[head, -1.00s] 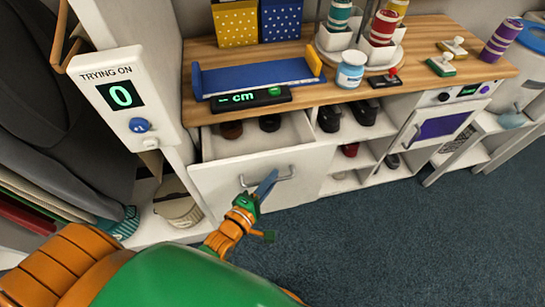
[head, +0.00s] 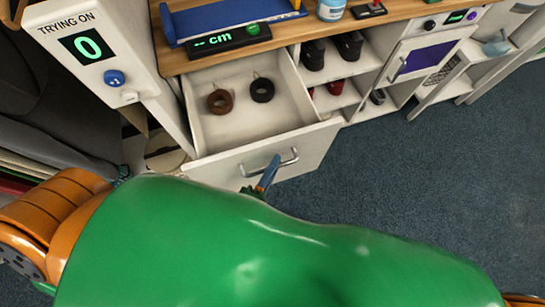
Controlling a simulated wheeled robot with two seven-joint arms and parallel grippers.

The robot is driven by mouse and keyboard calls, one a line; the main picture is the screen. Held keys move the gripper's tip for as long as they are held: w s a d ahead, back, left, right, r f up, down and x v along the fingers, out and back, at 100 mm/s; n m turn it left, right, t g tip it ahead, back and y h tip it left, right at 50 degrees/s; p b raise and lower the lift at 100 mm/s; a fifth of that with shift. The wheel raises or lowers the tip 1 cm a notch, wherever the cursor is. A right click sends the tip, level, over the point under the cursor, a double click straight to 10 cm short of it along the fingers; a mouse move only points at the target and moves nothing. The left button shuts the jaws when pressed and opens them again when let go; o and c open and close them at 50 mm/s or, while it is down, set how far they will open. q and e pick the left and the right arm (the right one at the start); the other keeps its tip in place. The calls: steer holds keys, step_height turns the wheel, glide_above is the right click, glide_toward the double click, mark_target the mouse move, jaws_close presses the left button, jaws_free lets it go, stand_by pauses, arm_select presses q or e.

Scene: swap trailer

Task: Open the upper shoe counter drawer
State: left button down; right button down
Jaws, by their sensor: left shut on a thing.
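The upper shoe counter drawer (head: 222,163) is pulled well out from under the wooden counter top. Its white front has a grey bar handle (head: 291,160). Inside lie a brown ring-shaped roll (head: 219,102) and a black one (head: 262,90), with bare drawer floor around them. My left gripper (head: 270,172) is at the handle, its blue finger across the bar, shut on it. Most of that gripper and its wrist is hidden behind my green body. My right gripper is not in view; only a bit of orange shows at the bottom right corner.
A blue foot gauge with a "-- cm" display (head: 228,40) sits on the counter above the drawer. The "TRYING ON" post (head: 92,55) stands close at the left. Open shelves with dark shoes (head: 348,46) are at the right. The carpet (head: 430,180) at the right is clear.

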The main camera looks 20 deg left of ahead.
arm_select(q)
steer(key=c, duration=1.2)
jaws_free()
steer(key=shift+o, duration=0.2)
steer(key=v, duration=0.7)
steer(key=shift+b, duration=0.35)
